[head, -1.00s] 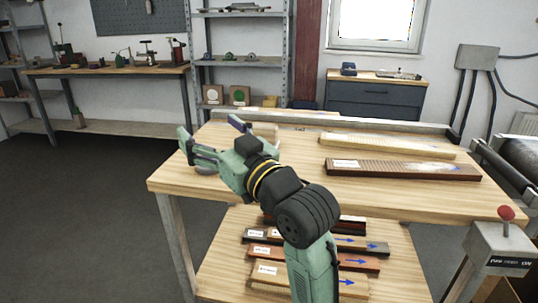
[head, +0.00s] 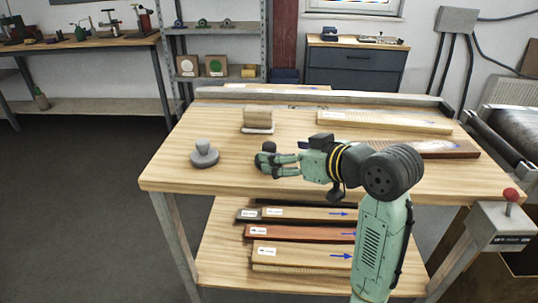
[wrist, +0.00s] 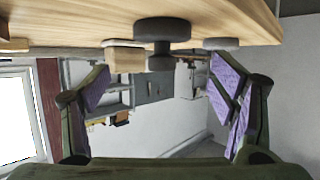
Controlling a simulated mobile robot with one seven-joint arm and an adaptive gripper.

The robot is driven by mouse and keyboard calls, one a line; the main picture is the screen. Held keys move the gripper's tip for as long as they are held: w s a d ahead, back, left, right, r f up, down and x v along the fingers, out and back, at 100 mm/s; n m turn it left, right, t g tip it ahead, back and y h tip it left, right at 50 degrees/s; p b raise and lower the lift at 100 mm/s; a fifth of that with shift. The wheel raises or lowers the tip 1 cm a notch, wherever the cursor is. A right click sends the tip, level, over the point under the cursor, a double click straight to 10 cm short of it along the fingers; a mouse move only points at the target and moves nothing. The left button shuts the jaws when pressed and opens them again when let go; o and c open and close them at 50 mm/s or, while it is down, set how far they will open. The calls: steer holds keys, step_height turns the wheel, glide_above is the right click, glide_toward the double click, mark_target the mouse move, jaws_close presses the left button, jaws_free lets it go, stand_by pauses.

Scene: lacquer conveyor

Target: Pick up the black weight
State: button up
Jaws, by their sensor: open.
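The black weight (head: 266,148) stands on the wooden table at my fingertips in the head view, partly hidden by them. In the wrist view, which shows the table at the top, the black weight (wrist: 162,31) has a wide round base, a narrow neck and a knob. It is centred between the fingers and ahead of them. My gripper (head: 283,164) is low over the table, pointing left in the head view. In the wrist view my gripper (wrist: 160,75) is open, with purple pads apart and nothing held.
A grey weight (head: 204,153) stands to the left; it shows behind the black one in the wrist view (wrist: 221,43). A wooden block (head: 257,117) sits behind. Long slats, one pale (head: 385,122), lie at the right. The table's (head: 200,185) front left is clear.

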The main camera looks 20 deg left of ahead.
steer(key=p+x, duration=0.1)
steer(key=x, duration=0.5)
steer(key=shift+a+f+p, duration=0.2)
steer(key=shift+a+p, duration=0.05)
steer(key=shift+p, duration=0.05)
steer(key=shift+c, duration=0.2)
jaws_close()
stand_by(0.7)
steer(key=shift+r, duration=0.1)
